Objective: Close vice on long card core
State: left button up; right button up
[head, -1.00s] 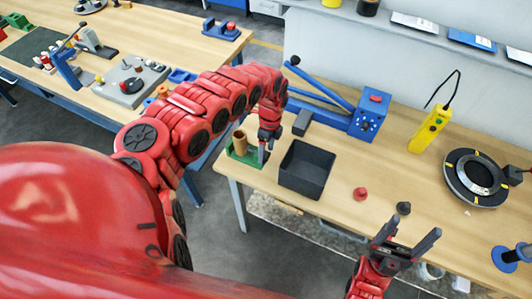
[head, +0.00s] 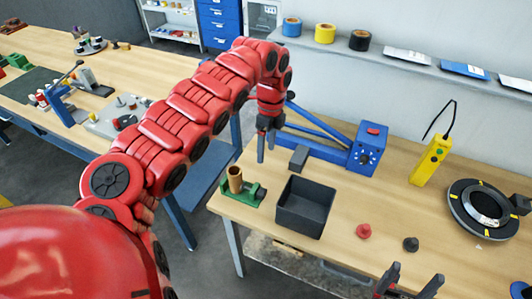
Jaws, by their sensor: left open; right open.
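A small green vice (head: 252,199) sits at the left front corner of the workbench. A brown card core (head: 235,182) stands upright at its left end. From this angle I cannot tell whether the jaw touches the core. My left gripper (head: 266,152) points down, open and empty, and appears above and to the right of the vice. My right gripper (head: 409,283) is open at the bottom edge of the picture, with only its fingers and part of its body in view.
A dark open bin (head: 305,231) stands right of the vice. A blue machine (head: 367,149) with long arms is behind it. A red knob (head: 364,231), a dark knob (head: 411,244), a yellow device (head: 430,163) and a black ring (head: 456,205) are further right.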

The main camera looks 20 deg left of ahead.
pick_arm(q)
jog(key=w+d+r+n+t+h+p, duration=0.35)
jog(key=w+r+h, duration=0.35)
jog(key=w, duration=0.3)
jog(key=m+y+p, duration=0.4)
jog(key=y+p, duration=0.2)
jog(key=y, duration=0.1)
send_near(262, 192)
notch_tip(262, 192, down, 4)
jog(key=b, duration=0.3)
jog(key=shift+n+t, duration=0.25)
jog(key=shift+w+f+p, duration=0.2)
jog(key=shift+f+p, duration=0.05)
jog(key=shift+f, duration=0.75)
jog(key=shift+w+f+p, duration=0.2)
jog(key=shift+f+p, duration=0.05)
jog(key=shift+f, duration=0.8)
jog(key=shift+w+f+p, duration=0.2)
jog(key=shift+f+p, duration=0.05)
jog(key=shift+f, duration=0.75)
